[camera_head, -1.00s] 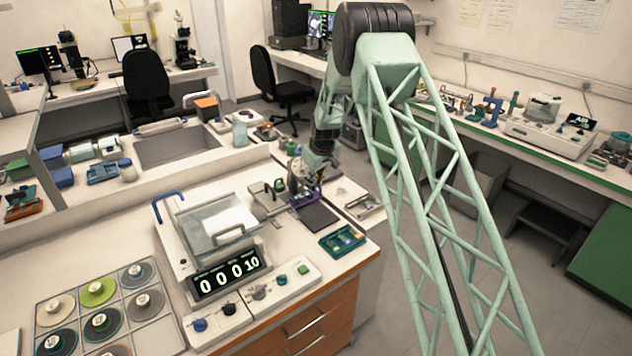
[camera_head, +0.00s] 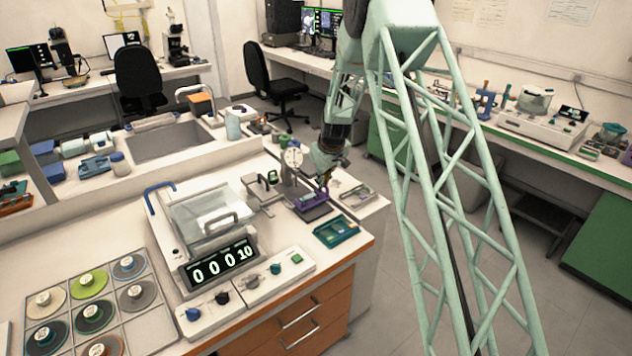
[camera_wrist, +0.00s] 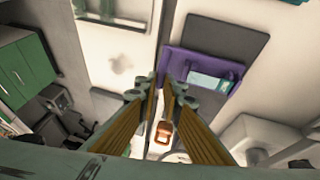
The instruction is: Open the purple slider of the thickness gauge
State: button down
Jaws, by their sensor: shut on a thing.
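The thickness gauge, with its round white dial (camera_head: 292,158), stands near the right end of the near bench. Its purple slider (camera_head: 312,200) sits to the front right of the dial stand, over a dark flat plate. The slider also shows in the wrist view (camera_wrist: 222,72), just right of my fingertips. My gripper (camera_head: 324,188) reaches down to the slider from the back right. In the wrist view my gripper (camera_wrist: 164,88) has its fingertips close together at the slider's left edge, shut on it. The exact contact is partly hidden by the fingertips.
A teal tray (camera_head: 336,231) lies in front of the gauge near the bench edge. A small metal tray (camera_head: 357,194) lies to its right.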

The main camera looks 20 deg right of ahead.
aim_at(328, 189)
jog(key=shift+s+d+b, duration=0.35)
jog(key=shift+s+b, duration=0.25)
jog(key=shift+s, duration=0.3)
jog(key=shift+s+d+b, duration=0.35)
jog(key=shift+s+b, duration=0.2)
jog(key=shift+s, duration=0.35)
jog(key=c, duration=3.1)
grip_release()
jog(key=shift+o, duration=0.2)
jog(key=shift+r, duration=0.2)
jog(key=v, duration=1.1)
jog(key=shift+s+r, duration=0.2)
jog(key=shift+a+r, duration=0.1)
